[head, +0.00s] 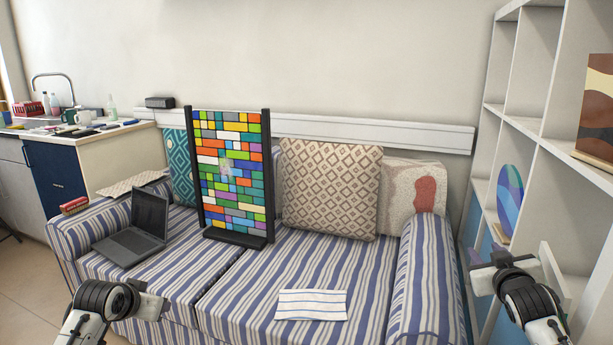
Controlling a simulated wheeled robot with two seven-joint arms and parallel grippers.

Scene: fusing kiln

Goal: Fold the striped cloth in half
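The striped cloth (311,305) is a white rectangle with thin blue stripes. It lies flat on the front right seat of the striped sofa (268,275). My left gripper (150,299) is at the lower left, in front of the sofa and well left of the cloth. Its fingers are too unclear to tell whether they are open. My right gripper (490,262) is at the lower right, beyond the sofa's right arm, and looks open and empty. Neither gripper touches the cloth.
A laptop (135,240) stands open on the left seat. A tall multicoloured glass panel (232,150) stands behind the cloth to the left. Cushions (331,190) lean on the sofa back. White shelves (520,120) rise at the right. The seat around the cloth is clear.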

